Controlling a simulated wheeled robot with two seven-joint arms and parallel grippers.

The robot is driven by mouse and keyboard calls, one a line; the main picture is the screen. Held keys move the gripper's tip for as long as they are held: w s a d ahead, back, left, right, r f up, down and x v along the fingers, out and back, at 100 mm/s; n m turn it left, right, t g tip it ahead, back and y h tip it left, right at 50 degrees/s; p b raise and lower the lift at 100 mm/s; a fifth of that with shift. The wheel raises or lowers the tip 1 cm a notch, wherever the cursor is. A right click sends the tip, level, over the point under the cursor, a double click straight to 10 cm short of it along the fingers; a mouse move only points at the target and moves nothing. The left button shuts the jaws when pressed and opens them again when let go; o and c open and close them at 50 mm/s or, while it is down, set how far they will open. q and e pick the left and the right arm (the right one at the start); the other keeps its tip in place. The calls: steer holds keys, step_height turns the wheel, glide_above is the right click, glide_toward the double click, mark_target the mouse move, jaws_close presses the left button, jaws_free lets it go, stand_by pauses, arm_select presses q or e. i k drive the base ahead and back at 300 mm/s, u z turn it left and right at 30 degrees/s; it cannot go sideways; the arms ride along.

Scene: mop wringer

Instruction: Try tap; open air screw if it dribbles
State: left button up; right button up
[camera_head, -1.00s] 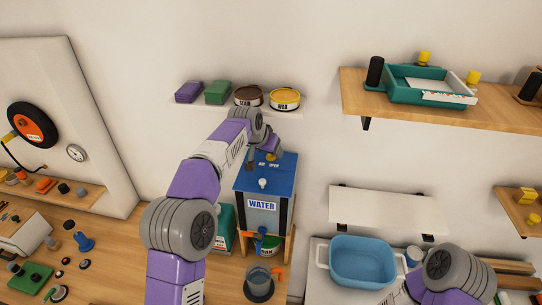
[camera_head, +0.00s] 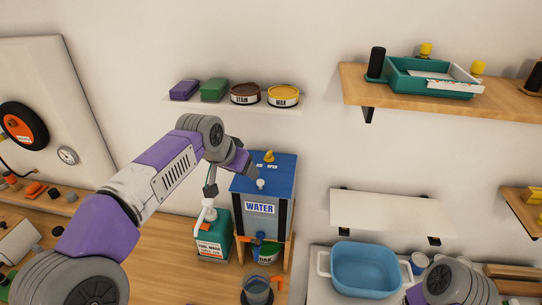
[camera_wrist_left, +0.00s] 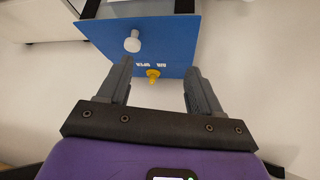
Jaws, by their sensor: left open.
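The water tank (camera_head: 262,209) has a blue lid (camera_head: 280,175) with a white knob (camera_head: 261,183) near its front and a yellow screw (camera_head: 269,156) at its back. A small tap (camera_head: 258,238) shows low on its front; whether water runs is too small to tell. A clear jug (camera_head: 257,290) stands below. My left gripper (camera_wrist_left: 158,68) is open and empty by the lid. In the left wrist view the yellow screw (camera_wrist_left: 153,74) shows between the fingers, with the white knob (camera_wrist_left: 132,44) beyond. My right gripper is out of view.
A teal tool-wash bottle (camera_head: 213,240) stands left of the tank. A shelf (camera_head: 235,105) with tins and blocks hangs above. A blue basin (camera_head: 362,268) is at the right, and a wooden shelf (camera_head: 430,98) with a teal tray is at upper right.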

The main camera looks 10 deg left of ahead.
mark_target(269, 158)
steer(key=k, duration=1)
